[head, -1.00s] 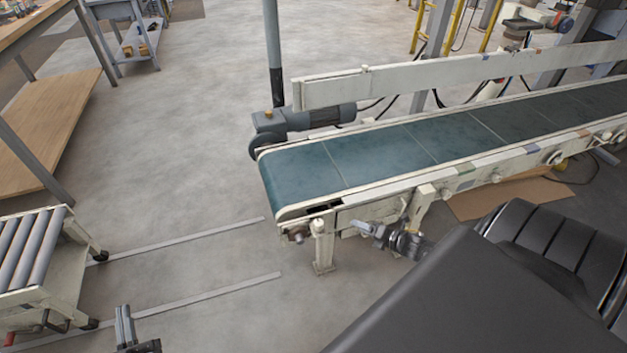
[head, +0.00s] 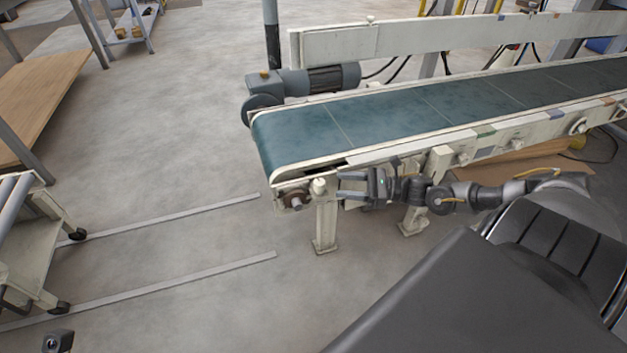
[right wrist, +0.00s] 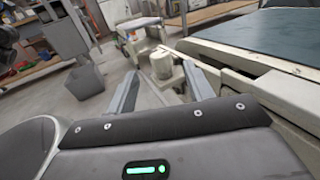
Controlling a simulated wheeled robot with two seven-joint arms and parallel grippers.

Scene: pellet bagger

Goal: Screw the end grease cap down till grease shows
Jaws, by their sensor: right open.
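A cream, round-topped cap (head: 318,186) stands at the near end corner of the belt conveyor, above a support leg. I take it to be the end grease cap; no grease can be made out on it. My right gripper (head: 339,186) is open and level, just right of the cap, its fingers pointing left at it. In the right wrist view the cream cap (right wrist: 161,66) shows ahead, between the open fingertips (right wrist: 160,76); it looks a little beyond them, and I see no contact. A small dark part at the bottom left edge may be my left gripper (head: 57,341); its fingers cannot be made out.
The conveyor's teal belt (head: 350,128) and cream side rail (head: 480,145) run just behind my right arm. A drive motor (head: 310,82) sits at its far side. A roller cart (head: 35,230) stands at left. The floor between is clear, with two metal strips.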

